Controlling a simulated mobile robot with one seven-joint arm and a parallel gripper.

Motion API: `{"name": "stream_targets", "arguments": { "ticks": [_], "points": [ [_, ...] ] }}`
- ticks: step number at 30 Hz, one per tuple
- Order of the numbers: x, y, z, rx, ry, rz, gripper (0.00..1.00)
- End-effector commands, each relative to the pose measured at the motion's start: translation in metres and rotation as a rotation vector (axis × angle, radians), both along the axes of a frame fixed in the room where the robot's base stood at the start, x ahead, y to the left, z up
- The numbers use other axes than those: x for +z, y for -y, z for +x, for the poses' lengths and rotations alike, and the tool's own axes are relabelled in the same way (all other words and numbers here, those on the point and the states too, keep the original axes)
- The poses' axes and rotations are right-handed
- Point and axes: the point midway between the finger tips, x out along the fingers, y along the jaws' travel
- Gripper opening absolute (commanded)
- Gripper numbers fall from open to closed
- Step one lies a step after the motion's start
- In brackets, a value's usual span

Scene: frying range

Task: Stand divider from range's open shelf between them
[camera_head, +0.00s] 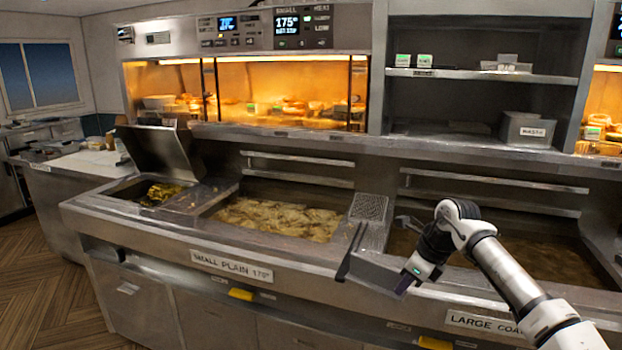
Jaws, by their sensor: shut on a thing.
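My gripper (410,276) is over the front rim of the range, right of the perforated metal panel (368,207) that sits between the two oil vats. The left vat (280,217) holds pale frying food and has the label "SMALL PLAIN 175°". The right vat (530,257) holds brown oil, and my arm partly hides it. The open shelf (480,76) is above the right vat.
A thin dark bar (350,252) slants over the front rim, left of my gripper. A labelled grey box (527,130) and small green-labelled items (413,61) stand on the shelves. A raised lid (160,150) is at the left. Lit warming cabinets (290,93) are behind.

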Motion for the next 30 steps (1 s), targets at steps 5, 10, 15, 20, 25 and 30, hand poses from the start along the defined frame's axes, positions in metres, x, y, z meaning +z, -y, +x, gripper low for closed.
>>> {"name": "stream_targets", "arguments": {
  "ticks": [5,10,15,20,25,30],
  "points": [
    [-0.073,-0.041,0.003,0.366,-0.004,0.004,0.0],
    [-0.14,-0.082,-0.003,0.737,-0.004,0.003,0.0],
    [-0.212,-0.127,-0.018,1.138,-0.005,0.003,0.0],
    [-0.275,-0.169,-0.04,1.511,-0.004,0.004,0.0],
    [-0.319,-0.199,-0.062,1.787,0.0,0.002,0.0],
    [-0.343,-0.21,-0.074,1.91,0.002,0.001,0.0]
  ]
}}
